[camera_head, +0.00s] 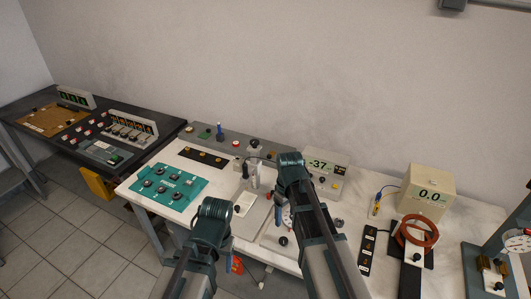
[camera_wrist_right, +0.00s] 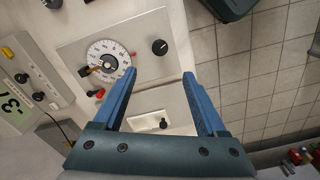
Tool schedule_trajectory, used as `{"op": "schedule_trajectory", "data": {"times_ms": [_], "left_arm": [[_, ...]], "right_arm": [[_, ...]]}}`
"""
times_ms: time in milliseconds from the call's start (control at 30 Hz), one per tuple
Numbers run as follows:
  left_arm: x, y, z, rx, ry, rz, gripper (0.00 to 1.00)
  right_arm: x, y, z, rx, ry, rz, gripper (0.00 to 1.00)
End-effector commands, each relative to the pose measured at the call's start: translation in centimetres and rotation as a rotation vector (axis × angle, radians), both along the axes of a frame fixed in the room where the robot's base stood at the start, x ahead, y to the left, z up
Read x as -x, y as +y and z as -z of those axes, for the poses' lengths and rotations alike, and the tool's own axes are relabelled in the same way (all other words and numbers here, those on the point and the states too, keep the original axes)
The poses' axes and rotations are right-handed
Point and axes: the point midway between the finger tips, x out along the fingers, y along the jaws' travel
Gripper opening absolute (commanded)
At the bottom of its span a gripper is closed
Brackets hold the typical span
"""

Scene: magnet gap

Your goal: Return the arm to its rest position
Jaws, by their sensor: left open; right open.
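My left arm comes in at the bottom of the head view and ends in a dark teal part, the left gripper (camera_head: 212,212), in front of the bench's front edge; its fingers cannot be made out and nothing shows in it. My right arm reaches further up, its dark teal part (camera_head: 291,160) in front of the white bench. In the right wrist view the right gripper (camera_wrist_right: 159,76) is open, its two blue fingers apart with nothing between them. Below them are a panel with a round dial (camera_wrist_right: 106,60) and a black knob (camera_wrist_right: 160,47), partly hidden.
The white bench (camera_head: 140,187) carries a teal board (camera_head: 168,187), a meter reading -37 (camera_head: 320,164), a beige box meter (camera_head: 427,190) and a red-brown coil (camera_head: 416,231). A dark bench (camera_head: 40,113) stands at the left. Tiled floor (camera_head: 70,240) lies open at lower left.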

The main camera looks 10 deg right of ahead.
Motion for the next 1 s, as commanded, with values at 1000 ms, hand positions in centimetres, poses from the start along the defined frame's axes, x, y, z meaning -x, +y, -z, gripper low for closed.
{"op": "schedule_trajectory", "data": {"times_ms": [1000], "left_arm": [[0.0, 0.0, 0.4, 0.0, 0.0, 0.0, 0.64]], "right_arm": [[14.4, 10.6, 0.3, 0.112, 0.01, 0.254, 0.74]]}}
